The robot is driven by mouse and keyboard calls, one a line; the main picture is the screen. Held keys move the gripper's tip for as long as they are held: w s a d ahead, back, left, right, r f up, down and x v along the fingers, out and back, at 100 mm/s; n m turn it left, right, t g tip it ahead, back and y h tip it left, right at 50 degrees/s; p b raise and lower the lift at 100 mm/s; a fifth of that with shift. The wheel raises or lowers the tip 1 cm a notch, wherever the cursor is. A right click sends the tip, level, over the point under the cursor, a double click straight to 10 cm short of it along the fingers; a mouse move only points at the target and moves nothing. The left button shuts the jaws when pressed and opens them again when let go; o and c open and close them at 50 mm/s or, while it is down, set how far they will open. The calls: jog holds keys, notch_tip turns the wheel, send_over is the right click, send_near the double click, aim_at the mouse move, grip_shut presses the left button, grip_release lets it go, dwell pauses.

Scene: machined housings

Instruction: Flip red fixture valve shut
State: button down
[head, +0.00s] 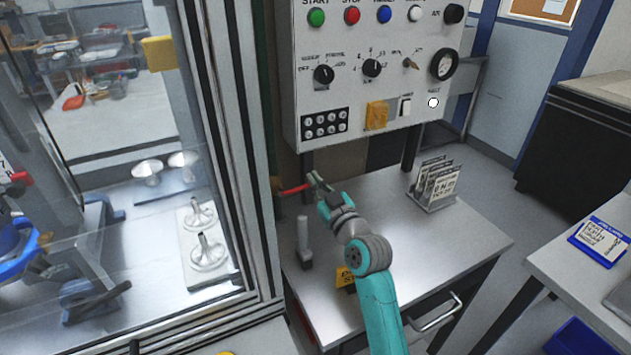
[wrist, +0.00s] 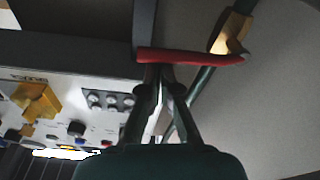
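The red valve lever (head: 294,190) sticks out to the right from beside the machine's frame, below the control panel. In the wrist view the red lever (wrist: 190,57) runs nearly level across the picture. Its right end meets a brass valve body (wrist: 232,32) on a dark green pipe (wrist: 200,90), and it lies at an angle to that pipe. My gripper (head: 316,181) is at the lever's free end. In the wrist view my gripper's fingertips (wrist: 158,68) are close together at the lever's lower edge, touching or almost touching it. The lever does not appear to be between them.
The control panel (head: 372,70) hangs above my gripper. The machine frame (head: 232,130) stands close on the left.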

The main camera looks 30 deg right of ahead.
jog(key=s+f, duration=0.1)
jog(key=s, duration=0.6)
jog(key=shift+s, duration=0.2)
jog(key=shift+d, duration=0.15)
dwell(0.5)
